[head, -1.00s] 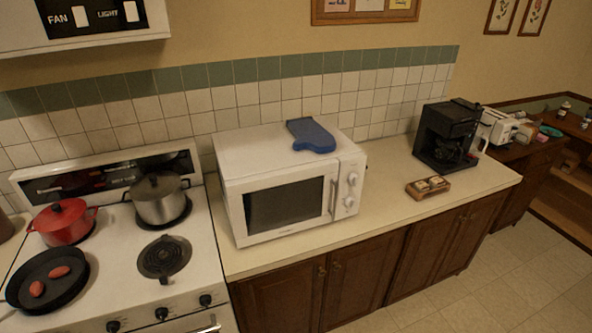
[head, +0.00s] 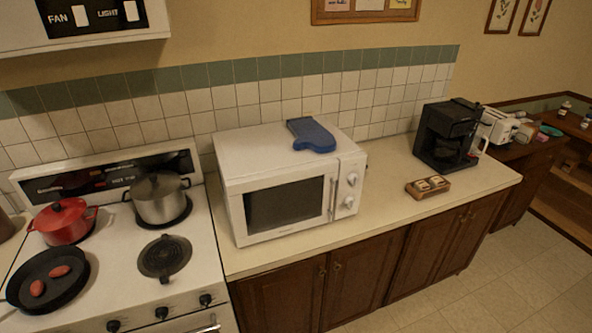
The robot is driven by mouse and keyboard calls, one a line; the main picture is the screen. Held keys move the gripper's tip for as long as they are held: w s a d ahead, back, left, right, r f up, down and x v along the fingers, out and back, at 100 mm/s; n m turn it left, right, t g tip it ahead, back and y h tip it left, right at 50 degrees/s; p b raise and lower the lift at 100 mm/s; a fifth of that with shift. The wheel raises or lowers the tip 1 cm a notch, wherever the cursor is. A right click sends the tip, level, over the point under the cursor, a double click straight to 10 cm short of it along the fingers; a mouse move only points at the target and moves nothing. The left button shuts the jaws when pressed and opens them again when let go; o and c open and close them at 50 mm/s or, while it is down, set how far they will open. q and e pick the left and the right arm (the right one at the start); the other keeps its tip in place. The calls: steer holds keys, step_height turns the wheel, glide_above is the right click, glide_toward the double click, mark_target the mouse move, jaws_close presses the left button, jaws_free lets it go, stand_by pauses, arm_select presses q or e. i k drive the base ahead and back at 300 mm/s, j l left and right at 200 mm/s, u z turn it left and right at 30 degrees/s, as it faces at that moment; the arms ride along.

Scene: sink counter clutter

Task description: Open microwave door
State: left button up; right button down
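A white microwave (head: 232,172) stands on the counter in the middle of the head view, right of the stove. Its door (head: 284,206), with a dark window, is shut and faces the front. A vertical handle (head: 333,199) is at the door's right edge, beside a panel with two round knobs (head: 350,191). A blue oven mitt (head: 311,135) lies on top of the microwave. Neither of my grippers shows in the head view.
The stove at left holds a red pot (head: 63,222), a steel pot (head: 158,199) and a black pan (head: 47,279). A black coffee maker (head: 447,134) and a small wooden box (head: 428,187) stand on the counter (head: 395,205) to the right. The counter between microwave and box is clear.

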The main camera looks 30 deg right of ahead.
mark_target(288, 208)
steer(key=l+z, duration=0.15)
steer(key=z, duration=1.1)
